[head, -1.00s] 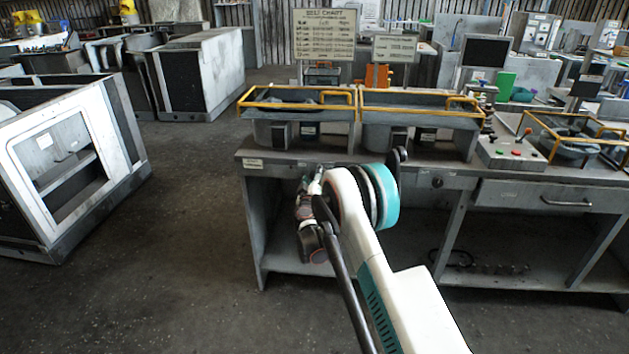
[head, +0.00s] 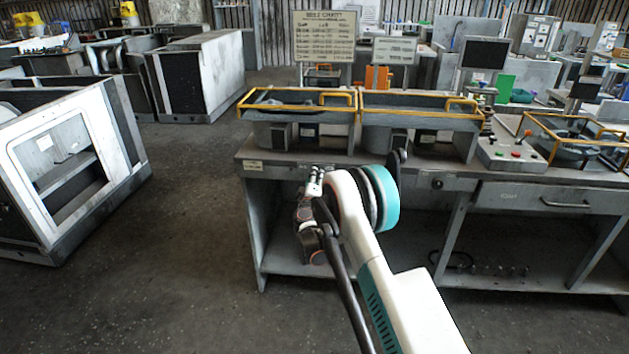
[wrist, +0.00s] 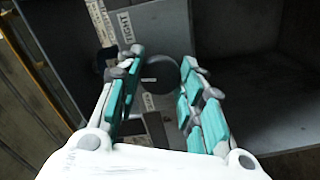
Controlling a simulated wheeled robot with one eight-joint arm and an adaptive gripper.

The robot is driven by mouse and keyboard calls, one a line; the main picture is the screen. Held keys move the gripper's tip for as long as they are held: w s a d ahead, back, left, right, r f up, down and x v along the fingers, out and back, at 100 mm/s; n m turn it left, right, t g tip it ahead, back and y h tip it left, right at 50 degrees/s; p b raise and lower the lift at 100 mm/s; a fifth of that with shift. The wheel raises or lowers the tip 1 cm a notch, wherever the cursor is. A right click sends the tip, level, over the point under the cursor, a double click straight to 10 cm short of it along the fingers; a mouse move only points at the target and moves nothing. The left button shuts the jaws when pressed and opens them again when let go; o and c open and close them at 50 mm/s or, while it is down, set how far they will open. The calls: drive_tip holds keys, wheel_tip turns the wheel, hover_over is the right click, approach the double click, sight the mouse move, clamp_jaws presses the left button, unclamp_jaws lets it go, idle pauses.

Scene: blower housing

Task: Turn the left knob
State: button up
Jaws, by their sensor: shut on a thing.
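The left knob (wrist: 160,75) is a round dark grey disc on the bench's front panel. In the wrist view it sits between the fingertips of my gripper (wrist: 160,68), which has teal pads and is shut on it. In the head view my gripper (head: 316,180) is at the front edge of the workbench (head: 270,172), left of centre. There the left knob is hidden behind my gripper and arm. A second dark knob (head: 437,183) shows on the front panel further right, apart from my gripper.
Two housings with yellow rails (head: 300,108) stand on the bench top. A drawer (head: 545,198) is to the right. The shelf space (head: 280,250) under the panel is open. A white-framed cabinet (head: 75,170) stands at the left, with clear floor between.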

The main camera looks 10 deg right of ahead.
drive_tip(key=shift+n, duration=0.8)
drive_tip(key=o, duration=1.1)
drive_tip(key=shift+c, duration=0.2)
drive_tip(key=v, duration=1.2)
